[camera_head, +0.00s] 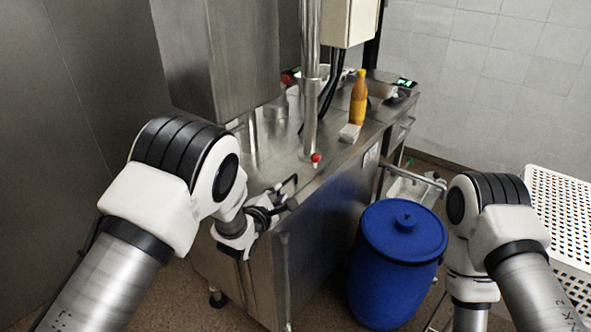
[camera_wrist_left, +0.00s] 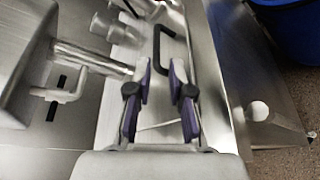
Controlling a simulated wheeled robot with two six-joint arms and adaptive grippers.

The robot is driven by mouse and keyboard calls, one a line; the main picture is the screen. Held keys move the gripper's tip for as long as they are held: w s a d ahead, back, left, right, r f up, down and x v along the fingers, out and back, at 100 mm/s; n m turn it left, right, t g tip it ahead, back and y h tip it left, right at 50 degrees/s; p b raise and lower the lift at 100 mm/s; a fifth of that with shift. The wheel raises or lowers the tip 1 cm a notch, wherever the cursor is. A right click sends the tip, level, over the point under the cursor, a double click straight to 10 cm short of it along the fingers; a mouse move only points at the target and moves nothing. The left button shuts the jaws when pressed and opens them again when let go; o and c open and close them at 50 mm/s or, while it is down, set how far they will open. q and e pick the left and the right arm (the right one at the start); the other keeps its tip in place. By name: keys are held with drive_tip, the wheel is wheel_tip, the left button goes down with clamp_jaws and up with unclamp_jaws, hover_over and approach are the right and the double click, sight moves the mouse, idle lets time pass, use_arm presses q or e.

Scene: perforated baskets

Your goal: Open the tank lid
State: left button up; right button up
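A steel machine (camera_head: 312,222) has a flat top with a bent black handle (camera_head: 289,184) near its front edge. The handle also shows in the left wrist view (camera_wrist_left: 157,45), just beyond the fingertips. My left gripper (camera_head: 277,205) is close to the handle. In the left wrist view its two dark purple fingers (camera_wrist_left: 161,75) are apart with nothing held between them. I cannot tell whether a fingertip touches the handle. A blue drum (camera_head: 390,275) with a closed round blue lid (camera_head: 403,228) stands right of the machine. My right gripper is out of view below the picture.
A red-tipped post (camera_head: 316,158), a yellow bottle (camera_head: 358,98) and a small white block (camera_head: 349,133) stand on the machine top. White perforated baskets (camera_head: 562,205) are at the right.

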sight(286, 182)
use_arm(q)
drive_tip(key=shift+w+d, duration=0.15)
drive_tip(key=shift+w, duration=0.25)
drive_tip(key=shift+w+d, duration=0.1)
drive_tip(key=shift+w, duration=0.15)
drive_tip(key=shift+w+d+r+p, duration=0.15)
drive_tip(key=shift+w+p, duration=0.15)
drive_tip(key=shift+w, duration=0.2)
drive_tip(key=shift+w+d+f+p, duration=0.15)
drive_tip(key=shift+w+p, duration=0.1)
drive_tip(key=shift+w, duration=0.25)
drive_tip(key=x, duration=0.4)
drive_tip(key=shift+w+f, duration=0.1)
drive_tip(key=shift+f, duration=0.15)
drive_tip(key=shift+s+a+r, duration=0.1)
drive_tip(key=shift+s+r, duration=0.1)
drive_tip(key=shift+s, duration=0.1)
clamp_jaws()
